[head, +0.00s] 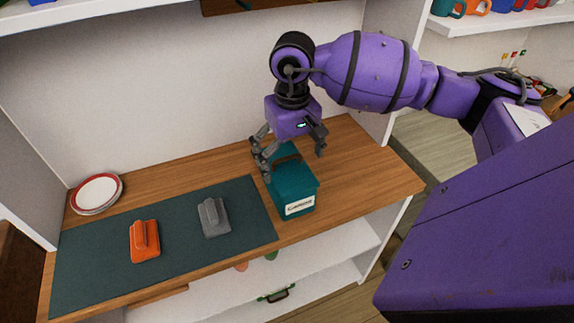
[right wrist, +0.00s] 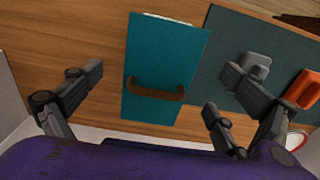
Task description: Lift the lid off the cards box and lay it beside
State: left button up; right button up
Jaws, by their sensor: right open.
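The teal cards box (head: 296,198) stands on the wooden shelf top, right of the dark mat, with a white label on its front. Its teal lid (head: 291,178) is on it, with a brown handle (head: 286,161) across the top. In the right wrist view the lid (right wrist: 165,60) and its handle (right wrist: 156,91) lie between the fingers. My right gripper (head: 293,157) is open above the box, one finger to each side, not closed on the handle. In the right wrist view the gripper (right wrist: 150,93) is also open and empty. My left gripper is not in view.
An orange object (head: 145,241) and a grey object (head: 213,217) with raised grips lie on the dark mat (head: 100,266). Stacked plates (head: 97,193) stand at the far left. Wood right of the box is clear. A white wall stands behind.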

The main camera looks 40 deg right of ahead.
aim_at(291, 173)
jog(key=shift+w+f, duration=0.1)
jog(key=shift+f, duration=1.4)
jog(key=c, duration=1.3)
jog(key=shift+o, duration=0.2)
